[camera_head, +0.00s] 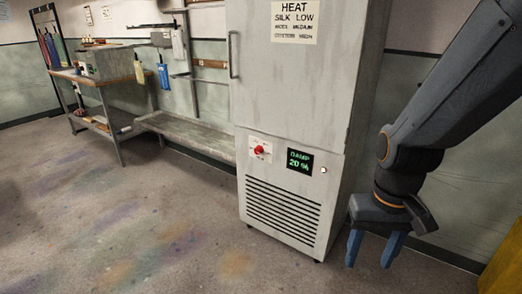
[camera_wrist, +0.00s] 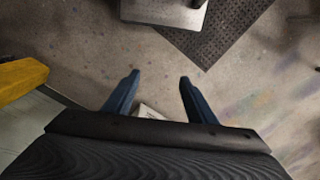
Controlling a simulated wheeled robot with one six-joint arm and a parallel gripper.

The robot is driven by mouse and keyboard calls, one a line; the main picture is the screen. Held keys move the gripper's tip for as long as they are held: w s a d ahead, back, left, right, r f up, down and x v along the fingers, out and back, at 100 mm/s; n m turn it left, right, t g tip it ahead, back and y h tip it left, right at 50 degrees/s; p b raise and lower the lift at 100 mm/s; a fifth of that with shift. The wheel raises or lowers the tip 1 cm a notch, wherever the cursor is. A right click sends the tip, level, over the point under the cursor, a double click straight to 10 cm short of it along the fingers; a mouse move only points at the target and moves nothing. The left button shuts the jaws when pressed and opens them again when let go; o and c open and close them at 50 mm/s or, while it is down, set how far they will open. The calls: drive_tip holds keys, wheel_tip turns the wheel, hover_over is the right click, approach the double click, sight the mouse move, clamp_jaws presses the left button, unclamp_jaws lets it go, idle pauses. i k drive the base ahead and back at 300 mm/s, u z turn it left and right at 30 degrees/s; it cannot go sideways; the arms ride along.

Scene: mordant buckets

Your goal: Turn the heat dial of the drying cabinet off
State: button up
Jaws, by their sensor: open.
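The drying cabinet (camera_head: 292,110) is a tall grey box standing near the wall in the head view. Its red heat dial (camera_head: 259,149) sits on a small white plate on the lower front, left of a dark display (camera_head: 299,161) with green text reading "DAMP 20 %". The dial's exact setting is too small to read. My gripper (camera_head: 372,252) hangs to the right of the cabinet, blue fingers pointing down, open and empty, apart from the dial. In the wrist view the open fingers (camera_wrist: 157,85) point over the floor; the dial is not seen there.
A heat label (camera_head: 297,22) is on the cabinet's upper door, with a handle (camera_head: 232,55) at its left edge. A low bench (camera_head: 185,132) and a workbench (camera_head: 92,80) stand to the left. A yellow thing (camera_head: 505,265) is at the lower right. The floor before the cabinet is clear.

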sight(259, 149)
drive_tip(key=k, duration=0.6)
drive_tip(key=u, duration=0.9)
drive_tip(key=i, duration=1.65)
drive_tip(key=z, duration=0.7)
